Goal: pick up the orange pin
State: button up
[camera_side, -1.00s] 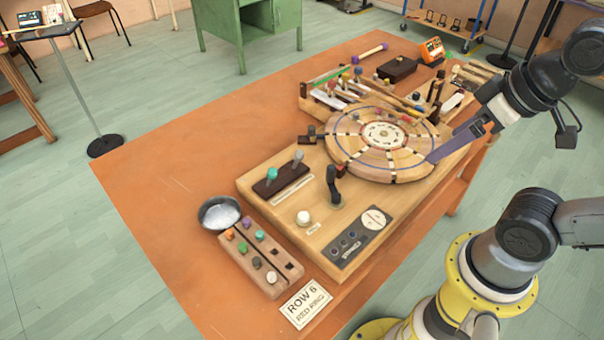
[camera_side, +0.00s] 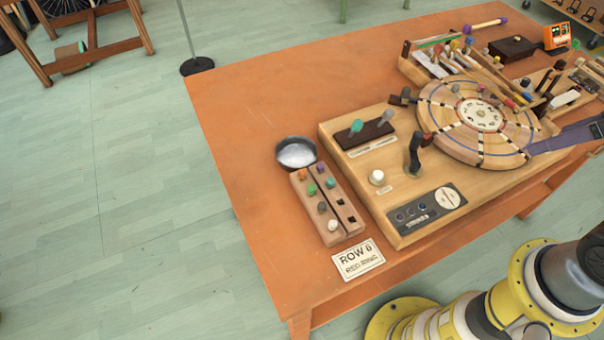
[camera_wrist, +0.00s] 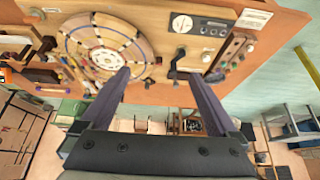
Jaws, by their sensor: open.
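The orange pin (camera_side: 303,174) stands in the far-left end of the wooden pin block (camera_side: 347,222), near a metal bowl, in the side view. In the side view one finger (camera_side: 566,139) shows at the right edge by the round wheel, far from the orange pin. The block also shows in the wrist view (camera_wrist: 230,58), right of the fingers; I cannot make out the orange pin there.
The metal bowl (camera_side: 296,154) stands just behind the block. A wooden panel (camera_side: 340,170) with upright levers and a white knob lies to its right. The wheel (camera_side: 450,136) is beyond. A ROW 6 card (camera_side: 358,260) lies in front. The orange table (camera_side: 240,110) is bare at left.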

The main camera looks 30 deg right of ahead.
jog(key=c, duration=0.5)
